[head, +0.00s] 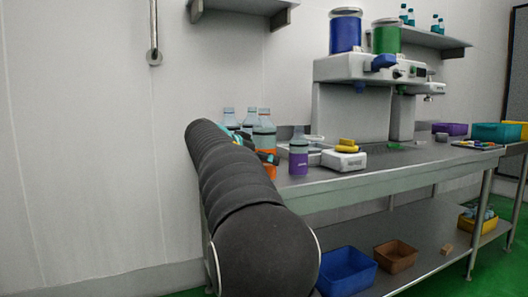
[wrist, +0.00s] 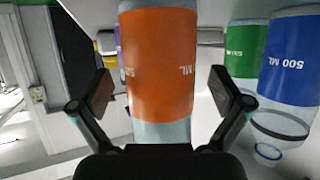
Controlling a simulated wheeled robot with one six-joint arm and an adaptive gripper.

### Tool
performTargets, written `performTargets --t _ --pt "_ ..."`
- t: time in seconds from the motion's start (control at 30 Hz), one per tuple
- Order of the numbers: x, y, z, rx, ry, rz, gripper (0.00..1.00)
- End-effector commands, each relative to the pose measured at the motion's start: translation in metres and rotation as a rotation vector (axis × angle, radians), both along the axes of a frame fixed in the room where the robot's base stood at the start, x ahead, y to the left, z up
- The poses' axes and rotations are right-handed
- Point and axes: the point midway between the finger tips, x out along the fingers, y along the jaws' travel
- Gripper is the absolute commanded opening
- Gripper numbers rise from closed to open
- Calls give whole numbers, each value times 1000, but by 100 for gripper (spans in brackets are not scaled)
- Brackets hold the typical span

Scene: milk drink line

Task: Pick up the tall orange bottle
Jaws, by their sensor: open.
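The tall orange bottle (wrist: 158,65) has a wide orange label with white lettering and fills the middle of the wrist view. My gripper (wrist: 168,95) is open, with one finger on each side of the bottle and visible gaps between fingers and label. In the head view the bottle's clear upper part (head: 264,138) shows at the counter's left end, with its orange label partly hidden by my gripper (head: 266,158) and arm.
A purple-labelled bottle (head: 299,158) stands just right of the orange one. Green (wrist: 243,50) and blue (wrist: 290,65) bottles stand close by on the right in the wrist view. A scale (head: 344,160) and a large machine (head: 350,100) stand farther right on the counter.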

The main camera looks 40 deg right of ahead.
Motion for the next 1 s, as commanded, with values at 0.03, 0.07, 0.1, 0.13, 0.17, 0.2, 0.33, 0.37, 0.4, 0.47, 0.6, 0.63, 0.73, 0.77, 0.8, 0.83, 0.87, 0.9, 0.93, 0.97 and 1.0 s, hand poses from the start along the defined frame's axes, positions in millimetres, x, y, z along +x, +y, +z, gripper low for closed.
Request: performTargets --t 0.03,0.07,0.1,0.13,0.17,0.2,0.33,0.37,0.4,0.47,0.6,0.63,0.73,0.77,0.8,0.83,0.87,0.9,0.93,0.97,1.0 --pt "1 -7 -3 1 1 -2 100" --pt "2 -10 -4 0 0 -1 100" --pt "2 -14 -6 1 1 -2 100" --pt "3 -16 -7 1 1 -2 100" --pt "4 -18 -8 1 1 -1 100" --pt "4 -20 -8 1 0 0 100" --pt "5 -21 -9 0 -1 2 100" --pt "5 -21 -9 0 -1 2 100" --pt "5 -21 -9 0 0 1 100" --pt "5 -21 -9 0 0 1 98" --pt "5 -21 -9 0 0 1 62" --pt "5 -21 -9 0 0 1 55" --pt "5 -20 -9 0 0 1 43" --pt "5 -20 -9 0 0 1 43" --pt "5 -20 -9 0 0 1 38" --pt "5 -20 -9 0 0 1 38" --pt "5 -20 -9 0 0 1 38" --pt "5 -20 -9 0 0 1 38" --pt "5 -20 -9 0 0 1 38" --pt "5 -20 -9 0 0 1 38" --pt "5 -20 -8 0 0 1 38"
